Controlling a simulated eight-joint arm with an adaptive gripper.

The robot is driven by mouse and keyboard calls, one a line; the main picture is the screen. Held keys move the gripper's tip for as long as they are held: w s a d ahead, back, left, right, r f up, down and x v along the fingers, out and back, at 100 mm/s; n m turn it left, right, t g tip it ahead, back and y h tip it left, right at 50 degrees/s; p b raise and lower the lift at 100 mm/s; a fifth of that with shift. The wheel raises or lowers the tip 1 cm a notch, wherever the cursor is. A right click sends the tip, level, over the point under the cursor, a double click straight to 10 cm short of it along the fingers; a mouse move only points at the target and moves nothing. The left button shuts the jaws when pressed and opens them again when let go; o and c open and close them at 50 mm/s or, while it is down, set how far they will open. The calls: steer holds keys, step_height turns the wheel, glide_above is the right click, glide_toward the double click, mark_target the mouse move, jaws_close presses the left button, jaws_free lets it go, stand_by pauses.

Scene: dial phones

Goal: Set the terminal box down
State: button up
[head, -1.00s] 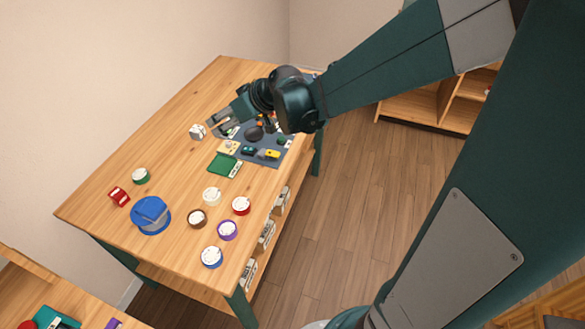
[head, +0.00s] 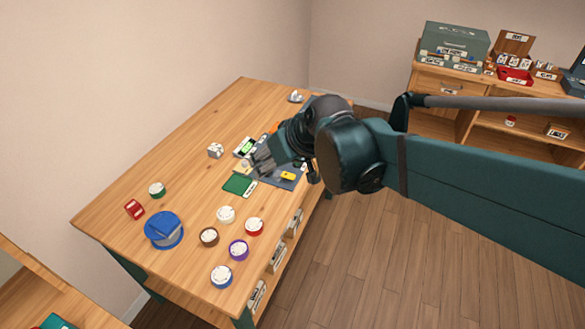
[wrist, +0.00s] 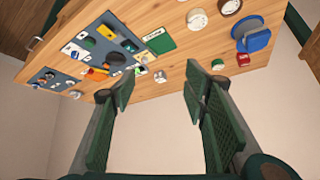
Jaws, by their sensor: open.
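A small white box with dark marks (head: 216,150), which looks like the terminal box, stands on the wooden table (head: 180,140) left of the grey work mat. It also shows in the wrist view (wrist: 159,76), far off between the fingertips. My gripper (head: 262,162) is to the right of the white box, over the left part of the mat, and apart from the box. In the wrist view my gripper (wrist: 158,84) has its two green-padded fingers wide apart with nothing held between them. My gripper and wrist hide part of the mat in the head view.
The grey mat (wrist: 83,45) carries several small phone parts. A green tray (head: 239,184), several round pots such as a white one (head: 226,214), a blue round holder (head: 164,230) and a red item (head: 134,209) lie nearer. The table's left and far-left areas are mostly clear.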

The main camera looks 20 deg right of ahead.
steer(key=s+d+m+h, duration=0.1)
steer(key=s+d, duration=0.1)
steer(key=s, duration=0.4)
steer(key=s+d+m+h, duration=0.1)
steer(key=s+d, duration=0.2)
steer(key=s, duration=0.4)
steer(key=shift+s+f+h, duration=0.2)
steer(key=shift+f+h, duration=0.05)
steer(key=shift+h, duration=0.05)
stand_by(0.7)
